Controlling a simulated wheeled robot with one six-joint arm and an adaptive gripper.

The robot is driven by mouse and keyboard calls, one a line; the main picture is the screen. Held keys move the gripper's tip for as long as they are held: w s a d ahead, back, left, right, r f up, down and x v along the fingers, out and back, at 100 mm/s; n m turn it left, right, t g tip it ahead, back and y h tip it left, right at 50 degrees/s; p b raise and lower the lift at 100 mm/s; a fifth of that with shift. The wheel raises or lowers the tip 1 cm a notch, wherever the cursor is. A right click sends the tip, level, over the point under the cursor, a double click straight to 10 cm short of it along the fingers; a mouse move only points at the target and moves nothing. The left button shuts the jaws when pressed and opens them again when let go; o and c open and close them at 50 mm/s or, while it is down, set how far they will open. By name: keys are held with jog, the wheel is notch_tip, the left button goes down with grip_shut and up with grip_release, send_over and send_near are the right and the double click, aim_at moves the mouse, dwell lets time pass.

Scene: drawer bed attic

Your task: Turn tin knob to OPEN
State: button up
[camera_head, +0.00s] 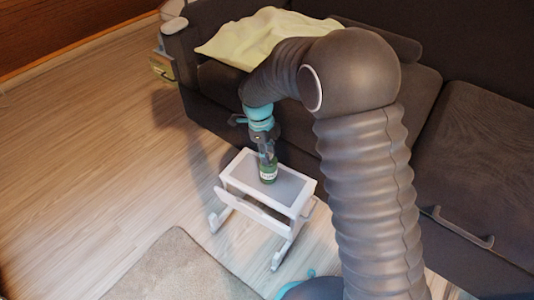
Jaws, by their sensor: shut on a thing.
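A small green tin (268,173) with a pale label stands upright on the grey top of a small white table (304,196). My gripper (266,158) points down from above and is shut on the top of the tin, where the knob would be. The knob itself is hidden by the fingers. The label is too small to read, and I cannot make out any OPEN mark.
A dark sofa bed (442,150) with a drawer handle (463,228) stands behind and to the right. A pale yellow blanket (232,42) lies on it. A beige rug (178,270) lies in front. The wood floor (90,150) at left is clear.

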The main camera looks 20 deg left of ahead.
jog(key=m+g, duration=0.1)
jog(key=m, duration=0.5)
jog(key=shift+s+f, duration=0.1)
jog(key=o, duration=1)
jog(key=shift+c, duration=0.2)
notch_tip(320, 180, up, 12)
jog(key=w+a, duration=0.1)
jog(key=shift+w+a, duration=0.15)
jog(key=shift+a, duration=0.05)
